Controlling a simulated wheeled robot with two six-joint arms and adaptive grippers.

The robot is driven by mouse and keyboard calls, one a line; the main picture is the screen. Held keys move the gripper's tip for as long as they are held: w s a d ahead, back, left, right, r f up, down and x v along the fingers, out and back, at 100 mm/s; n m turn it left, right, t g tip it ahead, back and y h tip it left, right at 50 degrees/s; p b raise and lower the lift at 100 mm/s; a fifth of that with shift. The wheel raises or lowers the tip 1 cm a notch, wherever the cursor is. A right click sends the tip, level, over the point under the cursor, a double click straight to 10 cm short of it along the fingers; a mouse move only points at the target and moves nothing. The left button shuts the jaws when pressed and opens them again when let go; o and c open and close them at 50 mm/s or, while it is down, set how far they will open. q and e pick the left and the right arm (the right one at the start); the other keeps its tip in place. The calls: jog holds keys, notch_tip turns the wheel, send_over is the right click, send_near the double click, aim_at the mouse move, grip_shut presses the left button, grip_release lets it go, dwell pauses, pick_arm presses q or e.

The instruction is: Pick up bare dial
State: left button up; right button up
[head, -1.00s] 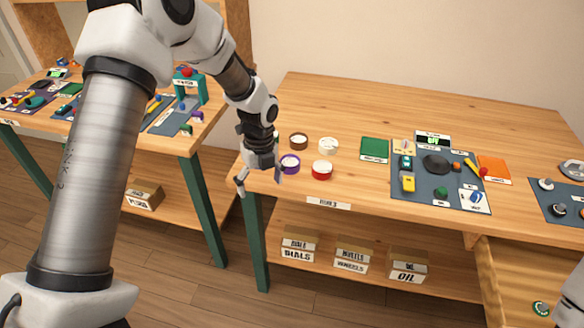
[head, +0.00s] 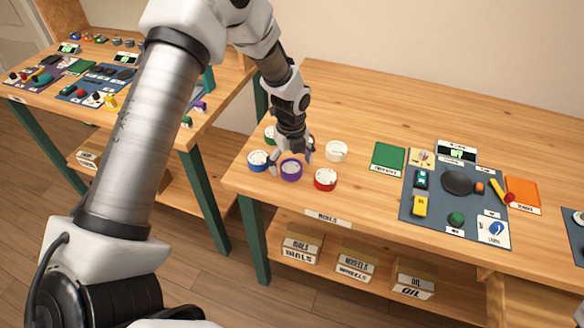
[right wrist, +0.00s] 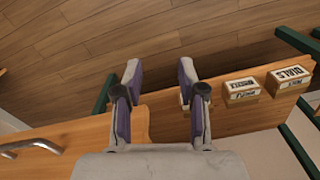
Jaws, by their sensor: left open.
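Several round pots with pale tops stand at the left end of the bench: a blue one (head: 258,162), a purple one (head: 291,170), a red one (head: 325,180), a cream one (head: 336,151) and a green one (head: 270,133), partly hidden. I cannot tell which, if any, holds a bare dial. My left gripper (head: 292,160) points down just above and behind the purple pot, open, with nothing seen between its fingers. My right gripper (right wrist: 160,74) is open and empty in the right wrist view, above the floor and a bench edge.
A dark mat (head: 432,209) with coloured parts lies right of the pots. A green square (head: 388,157) and an orange square (head: 522,193) flank it. Labelled boxes, one reading DIALS (head: 301,247), stand on the shelf below. A second bench is at left. The bench's rear is clear.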

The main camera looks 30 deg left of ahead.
pick_arm(q)
jog(key=shift+w+f, duration=0.1)
jog(key=shift+f, duration=0.1)
jog(key=shift+s+r, duration=0.15)
jog(key=shift+s, duration=0.05)
jog(key=shift+c, duration=1)
jog(key=shift+s, duration=0.1)
jog(key=c, duration=1.1)
